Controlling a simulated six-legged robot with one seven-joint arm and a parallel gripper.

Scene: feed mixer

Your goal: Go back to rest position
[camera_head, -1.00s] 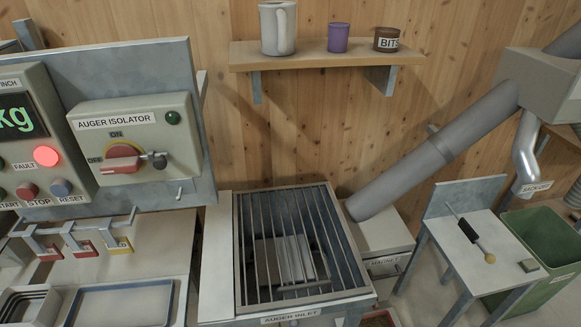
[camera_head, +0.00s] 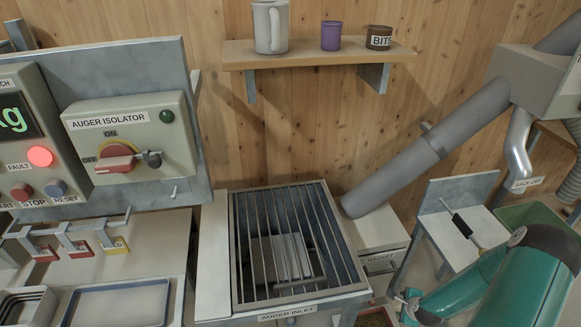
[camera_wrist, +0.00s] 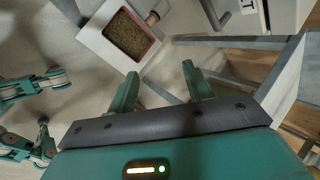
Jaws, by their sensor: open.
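My gripper (camera_wrist: 160,92) shows in the wrist view with its two green fingers apart and nothing between them. It points down past a frame edge toward the floor area. In the head view my green arm enters from the lower right, in front of the small side table; the gripper's fingertips are not clear there. In the wrist view, an open box of brown feed (camera_wrist: 127,36) with a red-edged rim lies just beyond the fingers, apart from them.
The barred auger inlet (camera_head: 236,240) stands left of my arm. A grey sloping pipe (camera_head: 425,150) runs above it to the right. The side table (camera_head: 470,225) holds a black-handled tool (camera_head: 466,229). The green bin (camera_head: 520,214) is partly hidden by my arm.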

